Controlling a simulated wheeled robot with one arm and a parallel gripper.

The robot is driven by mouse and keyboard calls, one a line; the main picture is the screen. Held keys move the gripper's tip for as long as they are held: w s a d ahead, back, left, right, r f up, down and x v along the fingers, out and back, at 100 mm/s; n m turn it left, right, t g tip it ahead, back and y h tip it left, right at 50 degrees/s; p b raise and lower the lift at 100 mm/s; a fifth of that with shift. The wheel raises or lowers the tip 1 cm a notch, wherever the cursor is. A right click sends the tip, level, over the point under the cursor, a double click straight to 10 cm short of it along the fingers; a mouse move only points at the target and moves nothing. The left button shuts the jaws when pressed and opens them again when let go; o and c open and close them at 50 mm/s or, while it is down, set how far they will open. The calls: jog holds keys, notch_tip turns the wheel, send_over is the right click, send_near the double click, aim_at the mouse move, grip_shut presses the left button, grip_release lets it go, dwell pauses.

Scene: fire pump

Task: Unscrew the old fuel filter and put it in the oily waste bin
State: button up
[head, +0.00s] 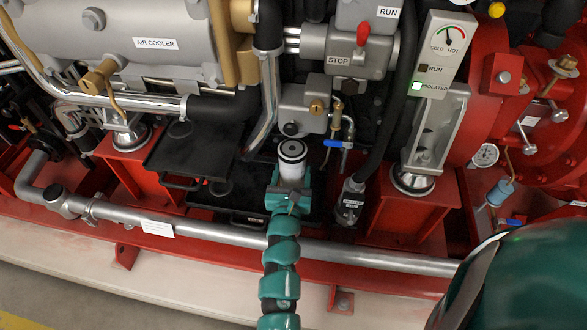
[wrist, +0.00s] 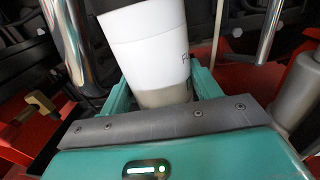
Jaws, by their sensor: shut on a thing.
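The old fuel filter is a white canister with a dark ringed top (head: 292,152), upright or nearly so in the head view. Its open-looking top end is visible, just below and left of a grey housing (head: 303,110), and seems apart from it. In the wrist view the filter (wrist: 146,45) shows a white body, part of a dark letter marking and a grey-beige lower band. My teal gripper (head: 289,193) is shut around its lower part; the jaws also show in the wrist view (wrist: 165,98). I cannot make out an oily waste bin in either view.
Black trays (head: 205,155) lie left of the filter. A silver pipe (head: 200,218) runs along the red base frame in front. A bent metal pipe (head: 266,105) stands close left. A blue-handled valve (head: 335,143) and a black hose are close right.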

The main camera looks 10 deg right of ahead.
aim_at(289, 181)
jog(key=shift+a+b+v, duration=0.1)
jog(key=shift+b+v, duration=0.15)
jog(key=shift+v, duration=1.65)
jog(key=shift+a+b+v, duration=0.15)
jog(key=shift+b+v, duration=0.05)
jog(key=shift+v, duration=1.7)
jog(key=shift+w, duration=0.15)
